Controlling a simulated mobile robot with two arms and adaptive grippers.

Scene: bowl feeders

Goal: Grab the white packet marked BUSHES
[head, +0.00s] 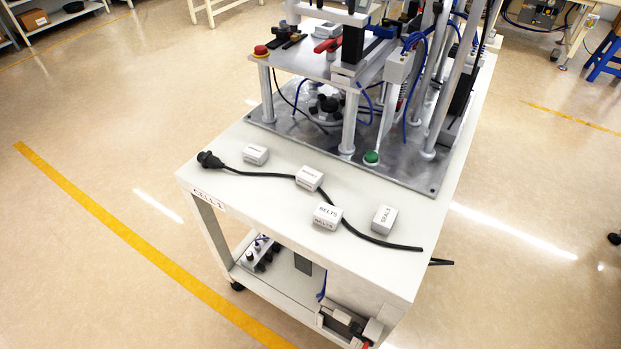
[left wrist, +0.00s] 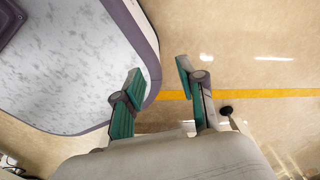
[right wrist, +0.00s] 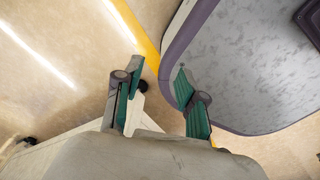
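Several small white packets lie on the pale bench top in the head view. One is marked BELTS (head: 327,215) and one is marked SEALS (head: 384,219). The lettering on the middle packet (head: 309,178) and on the far-left packet (head: 256,154) is too small to read surely, so I cannot tell which is BUSHES. My left gripper (left wrist: 160,76) is open and empty in the left wrist view. My right gripper (right wrist: 158,72) is open and empty in the right wrist view. Neither gripper shows in the head view, and no packet shows between the fingers.
A black cable (head: 270,173) with a plug runs across the bench top (head: 370,272) among the packets. A machine on a metal plate (head: 407,178) fills the bench's far part, with a green button (head: 371,157) near the packets. Open floor with a yellow line (head: 120,233) lies left.

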